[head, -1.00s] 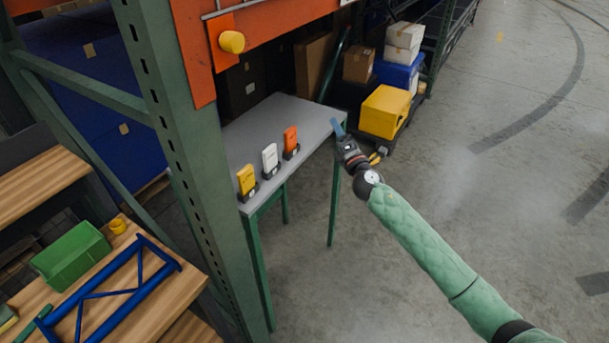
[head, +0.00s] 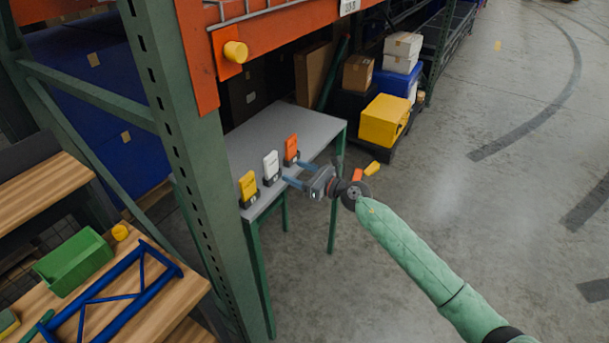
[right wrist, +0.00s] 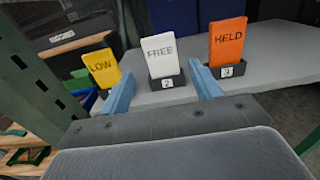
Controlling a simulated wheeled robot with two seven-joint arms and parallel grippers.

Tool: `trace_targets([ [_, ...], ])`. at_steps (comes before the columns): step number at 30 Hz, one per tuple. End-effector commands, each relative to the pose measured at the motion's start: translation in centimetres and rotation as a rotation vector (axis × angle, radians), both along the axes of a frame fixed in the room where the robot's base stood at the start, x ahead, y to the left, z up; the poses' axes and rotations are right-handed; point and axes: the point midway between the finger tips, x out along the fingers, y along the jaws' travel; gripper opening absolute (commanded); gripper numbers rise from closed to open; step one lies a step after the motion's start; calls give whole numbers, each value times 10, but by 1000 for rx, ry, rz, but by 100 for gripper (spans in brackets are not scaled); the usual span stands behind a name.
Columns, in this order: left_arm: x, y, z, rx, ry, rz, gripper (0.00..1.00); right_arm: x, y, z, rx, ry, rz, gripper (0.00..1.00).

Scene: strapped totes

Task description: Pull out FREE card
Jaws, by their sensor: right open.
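The white FREE card (right wrist: 161,54) stands upright in a dark holder marked 2 (right wrist: 168,83) on the grey table (head: 318,121). The card also shows in the head view (head: 271,165). My right gripper (head: 291,173) is open and empty at the table's front edge. In the right wrist view its blue fingers (right wrist: 165,83) point at the FREE card, one on each side and short of it. My left gripper is not in view.
A green rack post (head: 185,150) stands left of the table. A wooden bench (head: 150,318) with a green bin (head: 75,262) and a blue frame (head: 120,298) is at lower left. Boxes and a yellow tote (head: 384,119) stand behind right.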

Motion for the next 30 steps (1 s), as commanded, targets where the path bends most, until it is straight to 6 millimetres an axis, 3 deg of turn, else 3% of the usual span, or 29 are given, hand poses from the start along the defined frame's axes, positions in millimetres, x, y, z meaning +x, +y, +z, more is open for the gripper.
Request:
trace_targets([
  [11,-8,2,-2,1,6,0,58,27,38,0,2,1,0,64],
  [21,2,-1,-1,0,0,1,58,50,69,-1,1,2,0,64],
  [30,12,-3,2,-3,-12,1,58,60,83,-1,1,2,0,64],
])
